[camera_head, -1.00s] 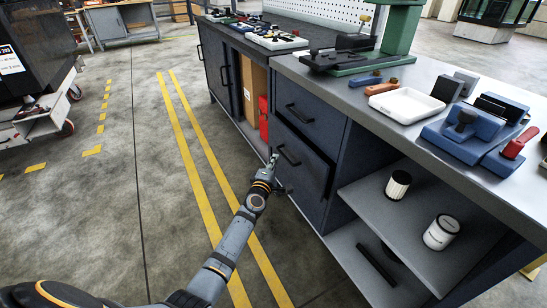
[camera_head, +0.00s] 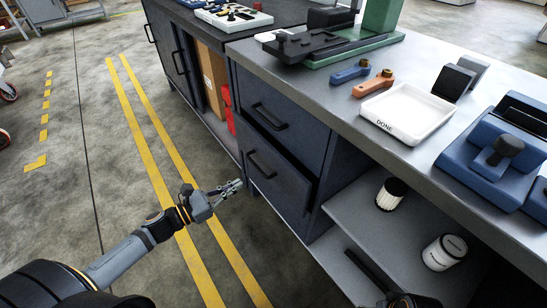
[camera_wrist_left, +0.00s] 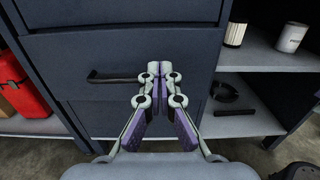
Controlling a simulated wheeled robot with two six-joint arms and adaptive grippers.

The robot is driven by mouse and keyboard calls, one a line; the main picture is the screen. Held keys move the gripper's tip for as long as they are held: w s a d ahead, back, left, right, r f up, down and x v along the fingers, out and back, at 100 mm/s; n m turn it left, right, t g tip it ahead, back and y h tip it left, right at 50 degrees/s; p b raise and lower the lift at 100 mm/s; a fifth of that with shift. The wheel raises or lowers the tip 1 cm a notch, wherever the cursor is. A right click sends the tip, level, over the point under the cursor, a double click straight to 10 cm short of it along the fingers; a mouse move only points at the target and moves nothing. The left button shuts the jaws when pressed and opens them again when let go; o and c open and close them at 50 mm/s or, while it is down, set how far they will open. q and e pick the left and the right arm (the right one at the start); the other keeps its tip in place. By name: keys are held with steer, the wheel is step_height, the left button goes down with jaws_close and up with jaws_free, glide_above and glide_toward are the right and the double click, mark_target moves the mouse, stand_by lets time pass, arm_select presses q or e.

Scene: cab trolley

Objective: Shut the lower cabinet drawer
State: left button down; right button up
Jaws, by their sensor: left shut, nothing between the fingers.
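The lower cabinet drawer (camera_head: 278,182) is dark blue with a black bar handle (camera_head: 261,164). Its front stands out a little from the cabinet, with a dark gap along its top and right side. My left gripper (camera_head: 238,184) is shut and empty in front of the drawer, left of the handle in the head view. In the left wrist view the shut fingers (camera_wrist_left: 160,70) point at the drawer front (camera_wrist_left: 125,52), just right of the handle (camera_wrist_left: 112,77). I cannot tell whether they touch it. My right gripper is not in view.
The upper drawer (camera_head: 275,105) looks flush. A white tray (camera_head: 408,112) and tools lie on the worktop. The floor left of the cabinet is clear.

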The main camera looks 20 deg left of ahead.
arm_select(q)
steer(key=b+x, duration=0.3)
glide_toward(280, 161)
steer(key=x, duration=0.5)
steer(key=shift+w+d+r, duration=0.1)
steer(key=shift+w+d, duration=0.05)
steer(key=shift+d, duration=0.05)
steer(key=shift+w+d, duration=0.45)
steer(key=shift+w, duration=0.1)
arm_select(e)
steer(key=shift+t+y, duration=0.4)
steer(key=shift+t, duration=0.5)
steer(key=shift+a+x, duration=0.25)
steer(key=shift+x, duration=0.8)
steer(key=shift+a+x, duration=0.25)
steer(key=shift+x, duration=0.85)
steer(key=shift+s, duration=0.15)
arm_select(q)
steer(key=x, duration=0.4)
steer(key=shift+w+p, duration=0.1)
steer(key=shift+p, duration=0.3)
steer(key=shift+d, duration=0.1)
steer(key=shift+r, duration=0.1)
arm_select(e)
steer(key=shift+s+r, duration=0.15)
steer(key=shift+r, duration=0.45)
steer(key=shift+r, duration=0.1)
